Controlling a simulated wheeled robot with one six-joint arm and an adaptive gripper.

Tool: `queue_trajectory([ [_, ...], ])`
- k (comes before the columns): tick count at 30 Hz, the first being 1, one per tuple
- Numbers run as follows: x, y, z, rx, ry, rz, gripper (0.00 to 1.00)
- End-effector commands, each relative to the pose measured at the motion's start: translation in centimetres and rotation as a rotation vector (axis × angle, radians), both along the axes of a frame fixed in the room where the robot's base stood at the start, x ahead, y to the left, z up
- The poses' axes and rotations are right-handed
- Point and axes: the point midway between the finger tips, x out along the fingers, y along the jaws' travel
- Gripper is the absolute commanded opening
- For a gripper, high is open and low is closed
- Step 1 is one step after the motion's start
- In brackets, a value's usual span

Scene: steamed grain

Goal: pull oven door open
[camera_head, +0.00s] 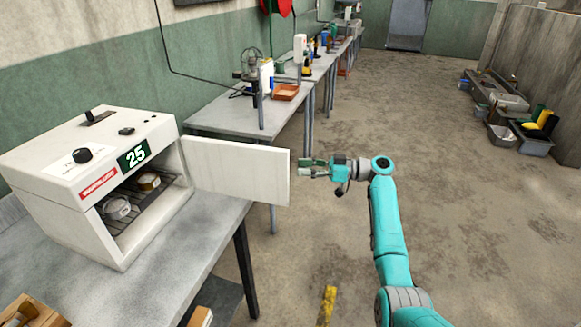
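The white oven (70,215) stands on a grey table at the left, with a "25" display on its front. Its white door (235,170) is swung open and sticks out to the right from the far side of the opening. Inside, two small round containers (118,207) sit on a wire rack (150,203). My gripper (306,168) is just right of the door's free edge. Its fingers appear spread apart, with nothing seen between them. I cannot tell whether a fingertip touches the door.
The near table (205,240) holds the oven. Behind the door, more tables (225,120) with equipment and an orange tray (285,91) run along the wall. Bins (520,142) stand at the far right. The concrete floor (470,220) right of my arm is clear.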

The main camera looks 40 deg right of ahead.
Motion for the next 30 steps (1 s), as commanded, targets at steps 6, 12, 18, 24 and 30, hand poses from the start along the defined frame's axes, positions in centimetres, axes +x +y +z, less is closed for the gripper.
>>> queue_trajectory([
  [6,-2.3,-2.7,0.0,0.001,0.000,-0.002,0.39],
  [12,-3.2,-3.7,0.0,0.001,0.001,0.000,0.39],
  [18,-3.3,-3.8,0.0,0.001,0.001,0.001,0.39],
  [24,-3.3,-3.7,0.0,0.001,0.001,0.000,0.39],
  [30,-3.3,-3.7,0.0,0.001,0.001,0.000,0.39],
])
